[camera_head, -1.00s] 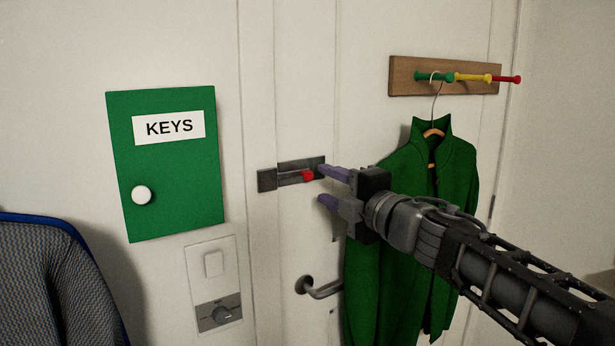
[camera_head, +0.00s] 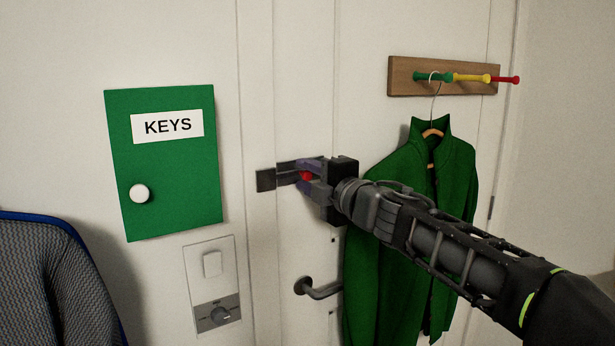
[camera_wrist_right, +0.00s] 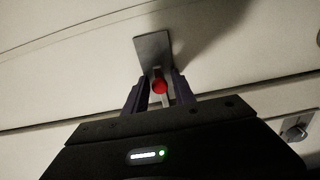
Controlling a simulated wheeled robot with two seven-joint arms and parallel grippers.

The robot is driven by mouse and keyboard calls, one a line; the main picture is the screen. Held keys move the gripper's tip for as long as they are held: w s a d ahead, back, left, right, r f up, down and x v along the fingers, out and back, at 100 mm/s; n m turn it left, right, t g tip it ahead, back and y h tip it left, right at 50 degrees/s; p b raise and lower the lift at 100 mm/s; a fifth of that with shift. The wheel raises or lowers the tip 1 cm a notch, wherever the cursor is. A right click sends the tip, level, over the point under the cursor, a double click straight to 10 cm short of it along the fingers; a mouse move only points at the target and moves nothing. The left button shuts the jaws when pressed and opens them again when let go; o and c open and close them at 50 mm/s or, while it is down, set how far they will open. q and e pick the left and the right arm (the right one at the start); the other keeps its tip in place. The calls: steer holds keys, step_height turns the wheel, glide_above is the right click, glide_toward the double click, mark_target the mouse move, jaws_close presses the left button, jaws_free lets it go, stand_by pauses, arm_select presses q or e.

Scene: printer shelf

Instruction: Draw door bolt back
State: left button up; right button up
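The door bolt (camera_head: 285,179) is a dark metal bolt with a red knob (camera_head: 306,176), on the white door near its left edge. A separate dark keeper (camera_head: 265,180) sits on the frame to its left. My right gripper (camera_head: 301,174) is at the bolt, with one purple finger above the red knob and one below. In the right wrist view the red knob (camera_wrist_right: 159,86) lies between the two fingers (camera_wrist_right: 160,84), with a narrow gap seeming to remain on each side. The fingers partly hide the bolt's right end in the head view. My left gripper is not in view.
A green KEYS cabinet (camera_head: 170,190) and a switch panel (camera_head: 212,285) are on the wall to the left. A door handle (camera_head: 318,289) is below the bolt. A green jacket (camera_head: 455,190) hangs from a peg rack (camera_head: 405,78) on the right. A chair back (camera_head: 50,285) is at lower left.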

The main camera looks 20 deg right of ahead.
jaws_close()
stand_by(1.1)
